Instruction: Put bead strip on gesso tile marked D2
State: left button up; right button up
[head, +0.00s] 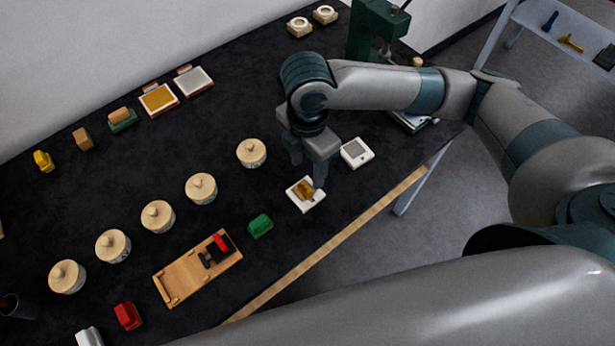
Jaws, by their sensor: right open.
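My right gripper (308,172) is open and points down over a white square tile (312,205) near the front edge of the table. A small golden-brown piece (303,188) lies on or just above that tile, beside the right fingertip. It may be the bead strip, but it is too small to be sure. Whether the fingers touch it, I cannot tell. No marking D2 can be read on any tile. My left gripper is out of view.
A white device with a grey panel (357,152) lies right of the gripper. A green block (260,225) and a wooden tray (178,282) lie to the left. Several lidded pots (251,152) stand in a row behind. A dark green press (375,30) stands at the back.

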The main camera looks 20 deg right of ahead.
notch_tip(320, 180, up, 4)
jog(key=shift+r+b, duration=0.25)
jog(key=shift+b, duration=0.05)
dwell(0.7)
